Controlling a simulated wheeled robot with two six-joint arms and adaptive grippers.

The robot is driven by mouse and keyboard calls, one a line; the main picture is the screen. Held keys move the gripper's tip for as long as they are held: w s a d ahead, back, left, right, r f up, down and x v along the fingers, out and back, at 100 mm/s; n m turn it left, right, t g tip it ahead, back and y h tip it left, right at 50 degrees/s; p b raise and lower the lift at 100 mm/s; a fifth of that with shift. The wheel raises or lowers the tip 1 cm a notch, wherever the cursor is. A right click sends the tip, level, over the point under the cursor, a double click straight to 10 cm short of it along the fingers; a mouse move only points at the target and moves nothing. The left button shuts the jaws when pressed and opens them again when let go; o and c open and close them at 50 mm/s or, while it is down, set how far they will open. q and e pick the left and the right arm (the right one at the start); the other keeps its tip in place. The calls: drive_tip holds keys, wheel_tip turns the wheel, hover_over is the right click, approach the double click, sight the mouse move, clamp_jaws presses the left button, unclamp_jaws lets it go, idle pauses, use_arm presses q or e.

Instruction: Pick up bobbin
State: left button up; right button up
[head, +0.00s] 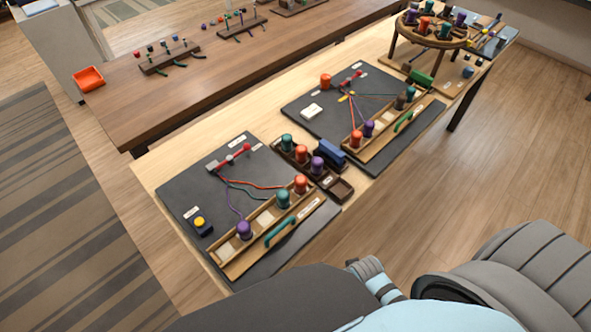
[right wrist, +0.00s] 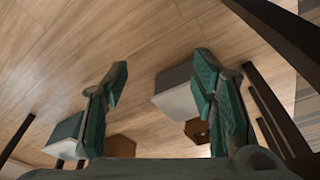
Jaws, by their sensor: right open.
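In the head view, the near dark work mat (head: 177,187) carries a wooden rack (head: 231,268) with a purple bobbin (head: 244,230), a teal bobbin (head: 283,199) and a red bobbin (head: 300,184). Cords run from the rack to a red-ended holder (head: 230,158). A dark tray (head: 341,190) beside it holds a teal bobbin (head: 287,142), a red bobbin (head: 301,153) and a purple bobbin (head: 317,165); its near end compartment is empty. In the right wrist view, my right gripper (right wrist: 161,72) is open and empty, facing floor and blurred boxes. My left gripper is not in view.
A blue block (head: 331,153) stands by the dark tray. A second mat (head: 300,100) with its own rack and bobbins lies farther right. A round stand (head: 432,38) holds several bobbins at the back. A brown table (head: 190,98) with an orange tray (head: 88,79) stands behind.

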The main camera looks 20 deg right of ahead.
drive_tip(key=w+a+r+m+p, duration=0.1)
drive_tip(key=w+r+m+p, duration=0.2)
drive_tip(key=r, duration=0.9)
drive_tip(key=w+a+r+p, duration=0.1)
drive_tip(key=w+r+p, duration=0.25)
drive_tip(key=r, duration=0.75)
drive_tip(key=m+g+y, duration=0.1)
drive_tip(key=m+y, duration=0.1)
drive_tip(key=m, duration=1.5)
approach(301, 179)
drive_tip(key=f, duration=0.3)
drive_tip(key=f+b, duration=0.1)
drive_tip(key=f, duration=0.3)
drive_tip(key=a+f, duration=0.1)
drive_tip(key=f, duration=0.2)
drive_tip(key=shift+w+f+b, duration=0.3)
drive_tip(key=shift+w+f, duration=0.1)
drive_tip(key=shift+r, duration=0.1)
clamp_jaws()
drive_tip(key=shift+r, duration=0.1)
